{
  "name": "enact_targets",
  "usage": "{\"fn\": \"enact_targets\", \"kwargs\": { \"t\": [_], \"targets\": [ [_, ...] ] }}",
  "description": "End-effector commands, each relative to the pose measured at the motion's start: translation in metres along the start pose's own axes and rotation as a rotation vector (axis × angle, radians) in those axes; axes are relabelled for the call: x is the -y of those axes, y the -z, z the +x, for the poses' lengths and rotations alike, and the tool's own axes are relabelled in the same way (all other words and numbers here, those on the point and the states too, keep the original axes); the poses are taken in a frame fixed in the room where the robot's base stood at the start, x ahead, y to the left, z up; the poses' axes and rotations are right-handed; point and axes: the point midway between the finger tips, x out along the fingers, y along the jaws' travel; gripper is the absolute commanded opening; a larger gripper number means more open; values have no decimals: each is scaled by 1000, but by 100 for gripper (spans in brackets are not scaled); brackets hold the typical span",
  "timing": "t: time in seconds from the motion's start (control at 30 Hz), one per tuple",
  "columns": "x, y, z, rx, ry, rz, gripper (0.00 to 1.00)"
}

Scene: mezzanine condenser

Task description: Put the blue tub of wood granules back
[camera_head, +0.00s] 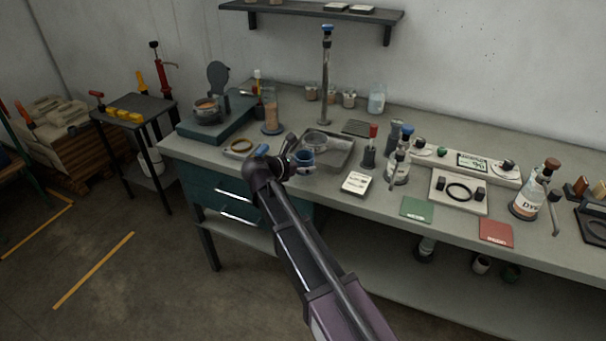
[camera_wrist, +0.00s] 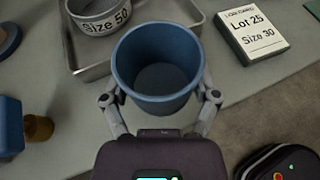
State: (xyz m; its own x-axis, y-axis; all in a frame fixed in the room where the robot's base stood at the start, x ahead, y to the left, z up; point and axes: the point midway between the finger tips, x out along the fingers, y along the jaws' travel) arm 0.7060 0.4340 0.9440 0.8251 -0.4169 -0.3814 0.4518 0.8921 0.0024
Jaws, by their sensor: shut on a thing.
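The blue tub (camera_wrist: 158,60) is held upright between the two fingers of my gripper (camera_wrist: 161,96), one finger on each side of its wall. Its inside looks plain grey-blue, and I cannot make out granules in it. In the head view the tub (camera_head: 303,158) is at the end of my arm, over the front part of the bench, near the metal tray (camera_head: 340,151). My gripper (camera_head: 289,160) is partly hidden by my own arm there. I cannot tell whether the tub touches the bench.
A sieve marked Size 50 (camera_wrist: 98,16) lies in the tray. A card reading Lot 25, Size 30 (camera_wrist: 252,32) lies to the right.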

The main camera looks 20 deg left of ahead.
Motion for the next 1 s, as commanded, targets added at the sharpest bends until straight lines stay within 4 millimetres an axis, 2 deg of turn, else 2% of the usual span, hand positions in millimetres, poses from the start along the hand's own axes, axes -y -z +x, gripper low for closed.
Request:
{"fn": "enact_targets", "kwargs": {
  "t": [0.37,0.8,1.0],
  "targets": [
    [0,2,0,0,0,0,30],
    [0,30,12,0,-1,-1,30],
    [0,33,13,0,-1,-1,30]
  ]
}}
